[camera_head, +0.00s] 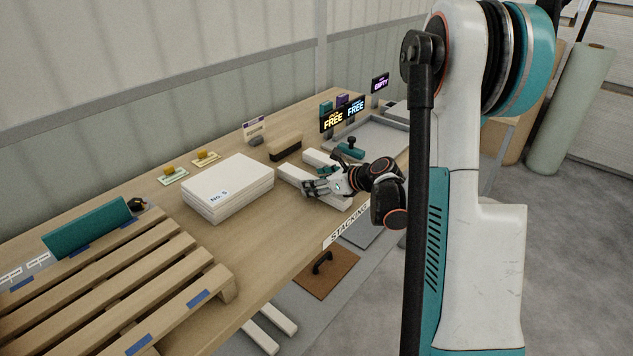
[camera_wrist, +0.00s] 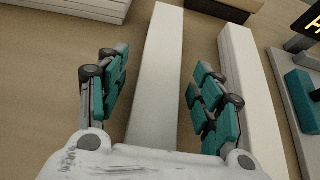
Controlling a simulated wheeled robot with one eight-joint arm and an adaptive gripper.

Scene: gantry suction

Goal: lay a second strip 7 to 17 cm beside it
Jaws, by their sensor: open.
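Two long white strips lie side by side on the wooden table with a gap of bare wood between them. The strip (camera_head: 292,174) nearer the white stack also shows in the wrist view (camera_wrist: 157,60). The other strip (camera_head: 316,157) lies to its right in the wrist view (camera_wrist: 240,75). My gripper (camera_head: 309,188) is open over the front part of the first strip. In the wrist view its teal-padded fingers (camera_wrist: 160,85) stand either side of that strip, apart from it. I cannot tell how high the fingers are.
A white stack marked No. 5 (camera_head: 228,190) stands to the left, with a wooden pallet (camera_head: 130,285) beyond it. A brush-like block (camera_head: 285,148) is behind the strips. FREE signs (camera_head: 333,120) and a grey tray (camera_head: 385,130) stand at the right.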

